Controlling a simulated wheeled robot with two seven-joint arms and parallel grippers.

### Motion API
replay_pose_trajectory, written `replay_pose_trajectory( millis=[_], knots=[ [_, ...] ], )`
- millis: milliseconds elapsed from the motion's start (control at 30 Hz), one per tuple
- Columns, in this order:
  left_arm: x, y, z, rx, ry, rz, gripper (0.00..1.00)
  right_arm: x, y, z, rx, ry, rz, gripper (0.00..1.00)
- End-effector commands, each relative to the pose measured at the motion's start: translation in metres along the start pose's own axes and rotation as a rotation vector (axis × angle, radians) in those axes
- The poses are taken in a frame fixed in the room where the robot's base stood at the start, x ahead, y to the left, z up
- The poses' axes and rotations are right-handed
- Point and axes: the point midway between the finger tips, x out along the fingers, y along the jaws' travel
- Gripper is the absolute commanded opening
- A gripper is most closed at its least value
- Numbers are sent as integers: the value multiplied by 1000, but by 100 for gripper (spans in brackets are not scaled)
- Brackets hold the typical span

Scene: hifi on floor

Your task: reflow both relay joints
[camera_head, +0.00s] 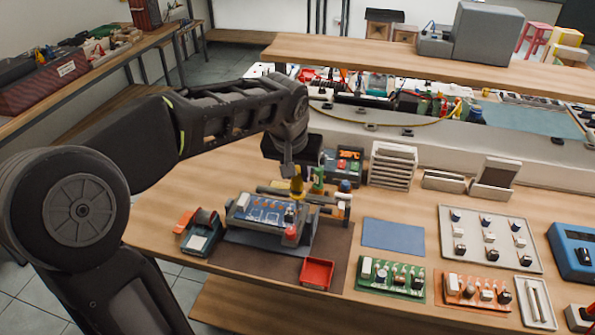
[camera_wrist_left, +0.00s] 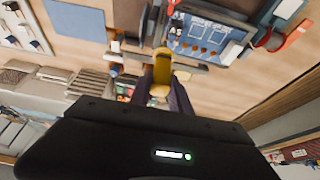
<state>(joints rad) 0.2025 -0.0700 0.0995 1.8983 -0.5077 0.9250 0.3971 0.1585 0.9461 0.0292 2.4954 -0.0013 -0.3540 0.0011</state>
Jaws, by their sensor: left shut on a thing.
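My left gripper (camera_head: 297,177) is shut on a yellow-handled tool (camera_head: 297,187), which looks like a soldering iron. The tool also shows between the fingers in the left wrist view (camera_wrist_left: 162,66). The board also shows in the left wrist view (camera_wrist_left: 203,38). I cannot tell whether the tip touches anything. The relay joints are too small to make out. My right gripper is not in view.
A station with a lit orange display (camera_head: 346,157) stands behind the holder. A green board (camera_head: 391,279), an orange board (camera_head: 477,292) and a parts tray (camera_head: 447,228) are at right. A flat blue pad (camera_head: 393,234) is bare.

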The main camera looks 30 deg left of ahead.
Motion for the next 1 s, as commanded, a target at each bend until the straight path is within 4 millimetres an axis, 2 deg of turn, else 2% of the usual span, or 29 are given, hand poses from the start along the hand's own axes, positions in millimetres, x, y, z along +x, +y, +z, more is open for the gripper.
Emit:
replay_pose_trajectory(
  millis=[1000],
  knots=[
    [5,0,2,0,1,0,0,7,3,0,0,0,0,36]
  ],
)
